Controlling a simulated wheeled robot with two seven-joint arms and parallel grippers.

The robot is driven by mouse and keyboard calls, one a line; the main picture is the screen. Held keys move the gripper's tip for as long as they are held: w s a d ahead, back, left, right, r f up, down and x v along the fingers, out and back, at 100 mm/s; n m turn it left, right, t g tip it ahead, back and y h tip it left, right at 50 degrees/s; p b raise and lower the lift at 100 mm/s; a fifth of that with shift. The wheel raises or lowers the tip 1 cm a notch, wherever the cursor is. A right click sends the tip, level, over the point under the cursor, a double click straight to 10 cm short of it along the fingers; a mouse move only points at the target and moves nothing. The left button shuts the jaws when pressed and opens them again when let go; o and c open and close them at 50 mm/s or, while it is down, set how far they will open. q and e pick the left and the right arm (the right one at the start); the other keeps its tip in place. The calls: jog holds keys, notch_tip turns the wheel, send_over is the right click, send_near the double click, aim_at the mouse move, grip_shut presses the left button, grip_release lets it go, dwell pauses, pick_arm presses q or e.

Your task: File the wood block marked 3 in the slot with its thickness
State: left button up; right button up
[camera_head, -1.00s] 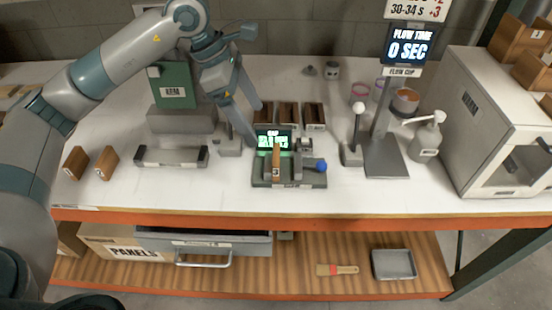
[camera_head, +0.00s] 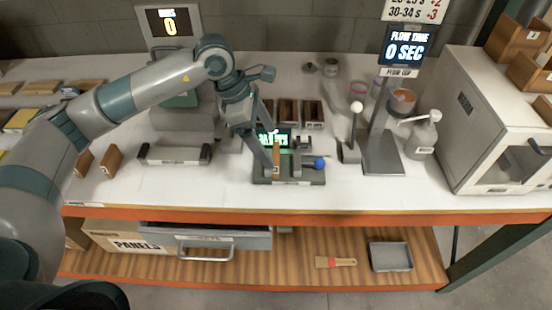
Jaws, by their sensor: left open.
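A small brown wood block (camera_head: 276,159) stands upright in the grey gap gauge (camera_head: 305,178), in front of its green-lit display (camera_head: 280,136). Its mark is too small to read. Two more wood blocks stand at the left, one partly behind my arm (camera_head: 83,163) and one beside it (camera_head: 111,160). Three brown wooden slots (camera_head: 288,112) stand in a row behind the gauge. My left gripper (camera_head: 272,147) is open, its fingers pointing down at the gauge, the near fingertip close beside the block. I cannot tell whether it touches. My right gripper is not in view.
A lever with a white knob (camera_head: 356,107), the flow cup stand (camera_head: 384,155), a pump bottle (camera_head: 423,136) and a white cabinet (camera_head: 490,115) stand to the right. The front table strip is clear.

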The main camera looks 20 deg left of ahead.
aim_at(274, 153)
pick_arm(q)
jog(key=shift+d+f+p, duration=0.2)
jog(key=shift+f+p, duration=0.3)
jog(key=shift+p, duration=0.1)
jog(key=p+x, duration=0.1)
jog(key=x, duration=0.2)
jog(key=shift+w+a+p, duration=0.1)
jog(key=shift+p, duration=0.25)
jog(key=shift+f, duration=0.45)
jog(key=c, duration=1.2)
jog(key=shift+r, duration=0.15)
jog(key=shift+c, duration=0.2)
notch_tip(274, 153, up, 4)
jog(key=shift+w+f+p, duration=0.1)
jog(key=shift+f+p, duration=0.05)
jog(key=shift+p, duration=0.4)
jog(key=s+d+r, duration=0.2)
jog(key=d+r, duration=0.5)
jog(key=d, duration=0.4)
jog(key=shift+d+p, duration=0.3)
jog(key=shift+d, duration=0.1)
